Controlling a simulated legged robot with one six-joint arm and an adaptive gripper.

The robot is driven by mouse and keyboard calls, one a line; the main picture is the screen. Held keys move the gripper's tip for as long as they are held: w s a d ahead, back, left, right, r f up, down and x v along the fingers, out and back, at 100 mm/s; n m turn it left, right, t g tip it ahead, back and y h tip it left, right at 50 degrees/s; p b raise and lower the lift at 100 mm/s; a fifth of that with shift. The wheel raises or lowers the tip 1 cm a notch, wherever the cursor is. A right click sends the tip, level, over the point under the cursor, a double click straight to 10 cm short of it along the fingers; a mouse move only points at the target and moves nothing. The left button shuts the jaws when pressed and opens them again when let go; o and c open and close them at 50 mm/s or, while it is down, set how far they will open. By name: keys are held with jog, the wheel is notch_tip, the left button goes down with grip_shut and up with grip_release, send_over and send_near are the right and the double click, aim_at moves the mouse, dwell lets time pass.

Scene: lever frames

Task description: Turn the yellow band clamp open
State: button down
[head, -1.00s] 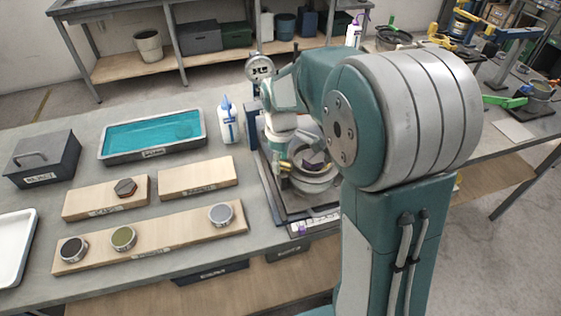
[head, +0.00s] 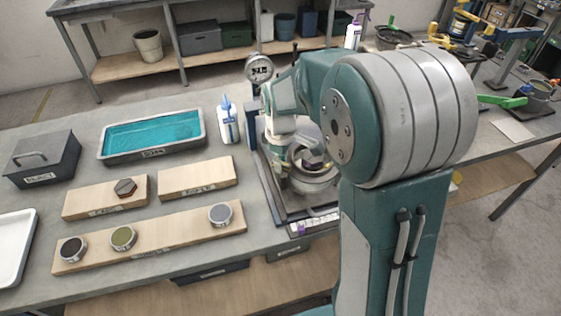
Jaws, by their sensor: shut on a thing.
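My arm reaches over the test stand, and my gripper (head: 303,160) is low over a round grey metal fixture (head: 318,183), seen partly from behind my own wrist. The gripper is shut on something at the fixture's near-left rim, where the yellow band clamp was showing. The clamp itself is now hidden by my gripper, so its angle cannot be told. A small dark purple piece (head: 314,157) shows at the top of the fixture. The fingertips are too small and covered to make out clearly.
A dial gauge (head: 259,68) stands behind the fixture, with a white and blue bottle (head: 228,121) to its left. A teal-filled tray (head: 152,136), wooden boards with round caps (head: 150,237) and a dark lidded box (head: 42,158) occupy the left bench.

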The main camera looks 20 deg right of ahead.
jog(key=m, duration=0.9)
jog(key=shift+a, duration=0.1)
jog(key=shift+m, duration=0.4)
dwell(0.4)
jog(key=c, duration=0.6)
grip_release()
